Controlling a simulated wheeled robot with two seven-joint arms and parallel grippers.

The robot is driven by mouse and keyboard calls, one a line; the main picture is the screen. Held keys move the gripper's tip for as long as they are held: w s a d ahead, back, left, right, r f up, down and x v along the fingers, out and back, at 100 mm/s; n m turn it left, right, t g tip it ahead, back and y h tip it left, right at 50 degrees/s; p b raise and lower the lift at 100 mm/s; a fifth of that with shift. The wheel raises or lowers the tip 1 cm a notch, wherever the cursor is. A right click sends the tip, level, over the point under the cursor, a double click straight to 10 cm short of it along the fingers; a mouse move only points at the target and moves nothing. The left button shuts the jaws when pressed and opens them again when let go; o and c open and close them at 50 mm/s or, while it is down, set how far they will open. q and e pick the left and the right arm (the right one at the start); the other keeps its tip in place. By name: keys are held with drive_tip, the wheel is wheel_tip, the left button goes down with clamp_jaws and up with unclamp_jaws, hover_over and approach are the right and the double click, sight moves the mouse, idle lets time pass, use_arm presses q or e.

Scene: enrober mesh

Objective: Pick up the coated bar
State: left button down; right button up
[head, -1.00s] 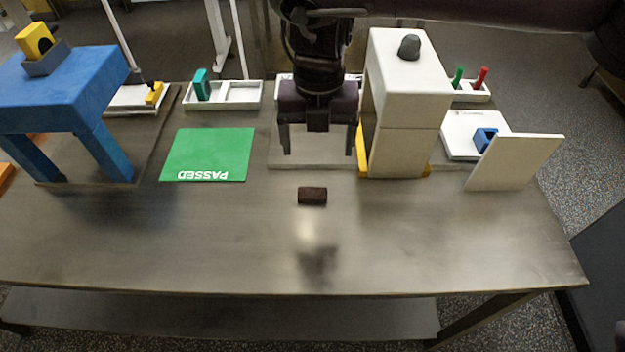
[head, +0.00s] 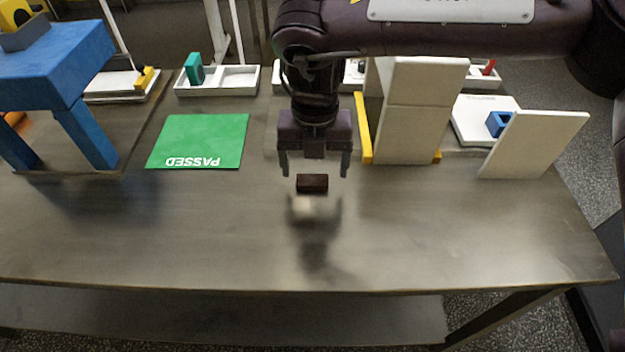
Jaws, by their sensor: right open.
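The coated bar (head: 312,183) is a small dark brown block lying on the metal table, in the middle of the head view. My right gripper (head: 313,172) comes down from the top with its two fingers apart, one to each side of the bar in the picture. It is open and holds nothing. The fingertips appear just above and behind the bar; the exact height gap is hard to tell. My left gripper does not show.
A green mat marked PASSED (head: 198,141) lies to the left. A blue stand (head: 60,75) is at far left. A cream block tower (head: 408,130) stands close right of my gripper, with a cream panel (head: 535,143) farther right. The table's front (head: 200,245) is clear.

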sight(312, 182)
drive_tip(key=shift+a+f, duration=0.2)
drive_tip(key=shift+f, duration=1.65)
drive_tip(key=c, duration=0.9)
drive_tip(key=shift+o, duration=0.2)
drive_tip(key=shift+r, duration=0.2)
